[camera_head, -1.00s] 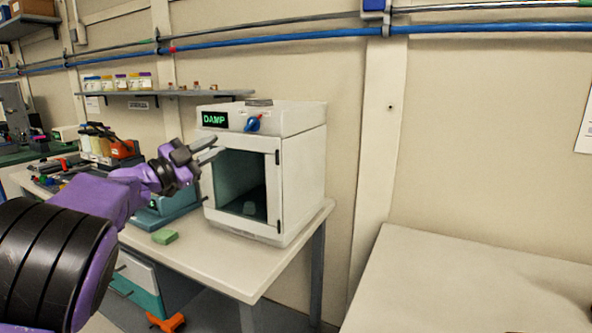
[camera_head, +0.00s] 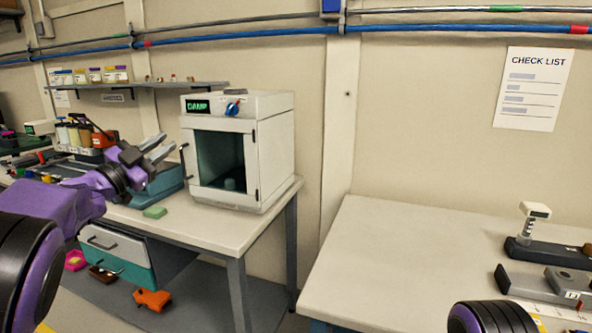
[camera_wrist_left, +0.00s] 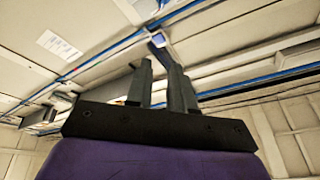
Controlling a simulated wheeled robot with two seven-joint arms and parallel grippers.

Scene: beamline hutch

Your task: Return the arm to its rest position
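My left arm comes in from the left, purple and black. Its gripper (camera_head: 160,150) is raised in front of the left bench, left of the white cabinet and apart from it. The two grey fingers also show in the left wrist view (camera_wrist_left: 161,85), with a gap between them and nothing held. They point up toward the wall and ceiling there. A dark purple-ringed part of my right arm shows at the bottom right of the head view; the right gripper is out of view.
The white cabinet (camera_head: 275,150) displays "DAMP" and has a small item (camera_head: 230,184) inside. A green block (camera_head: 154,212) lies on the left bench (camera_head: 215,228). The right bench (camera_head: 390,260) is bare in its middle, with instruments (camera_head: 545,250) at its right. An orange object (camera_head: 152,299) lies below.

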